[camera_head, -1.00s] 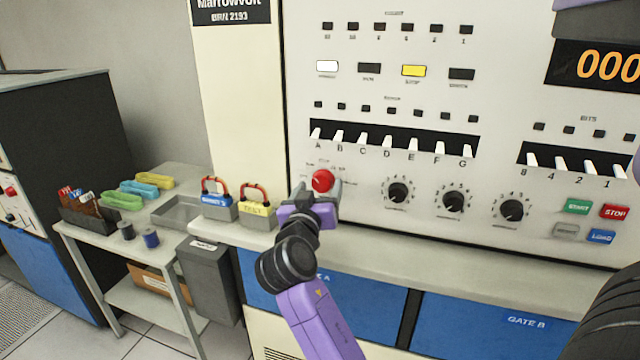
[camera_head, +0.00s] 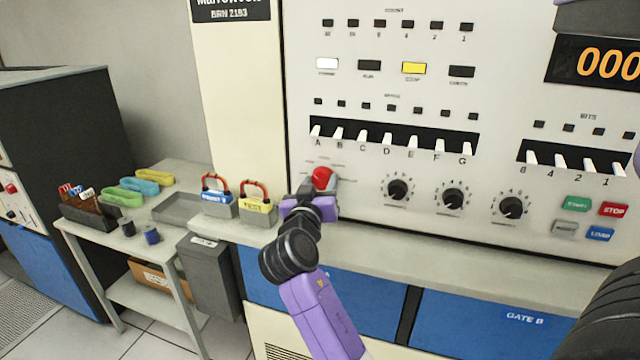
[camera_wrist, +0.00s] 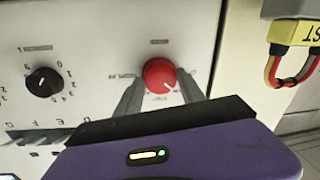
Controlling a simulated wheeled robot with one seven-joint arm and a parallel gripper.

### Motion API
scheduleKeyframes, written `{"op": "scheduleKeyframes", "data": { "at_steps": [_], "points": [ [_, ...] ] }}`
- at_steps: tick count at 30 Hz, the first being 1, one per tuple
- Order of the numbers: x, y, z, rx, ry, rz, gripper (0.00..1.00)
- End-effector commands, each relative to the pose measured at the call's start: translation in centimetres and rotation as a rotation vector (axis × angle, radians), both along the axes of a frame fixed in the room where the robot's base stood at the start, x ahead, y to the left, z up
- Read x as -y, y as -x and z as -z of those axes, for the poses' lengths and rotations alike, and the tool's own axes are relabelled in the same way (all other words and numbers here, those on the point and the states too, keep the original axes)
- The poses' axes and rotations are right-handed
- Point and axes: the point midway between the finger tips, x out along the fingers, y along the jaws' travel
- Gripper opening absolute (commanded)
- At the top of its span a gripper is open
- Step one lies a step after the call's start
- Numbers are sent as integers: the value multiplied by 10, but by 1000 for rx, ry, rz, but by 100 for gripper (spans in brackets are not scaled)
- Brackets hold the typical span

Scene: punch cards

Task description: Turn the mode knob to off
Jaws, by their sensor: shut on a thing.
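The mode knob is a round red knob (camera_head: 322,178) on the lower left of the pale control panel, with small labels around it that are too blurred to read. In the wrist view the red knob (camera_wrist: 160,75) sits between my two grey fingers, with a small pale mark at its lower right. My gripper (camera_head: 318,187) is shut on the knob, one finger on each side. In the wrist view my gripper (camera_wrist: 162,92) reaches up to the panel face. The gripper hides part of the knob's lower side.
Black dials (camera_head: 398,189) stand in a row right of the knob. White lever switches (camera_head: 388,140) are above. The padlocked blue box (camera_head: 217,200) and yellow TEST box (camera_head: 256,208) stand close by on the left. A ledge (camera_head: 420,240) runs below the panel.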

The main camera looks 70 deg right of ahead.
Motion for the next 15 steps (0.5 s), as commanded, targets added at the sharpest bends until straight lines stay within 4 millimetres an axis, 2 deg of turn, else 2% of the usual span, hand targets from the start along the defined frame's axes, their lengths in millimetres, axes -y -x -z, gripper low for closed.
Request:
{"op": "scheduleKeyframes", "data": {
  "at_steps": [8, 15],
  "points": [
    [-1, -1, -3, -140, 10, -3, 6],
    [-2, -3, -4, -342, 25, -5, 6]
  ]
}}
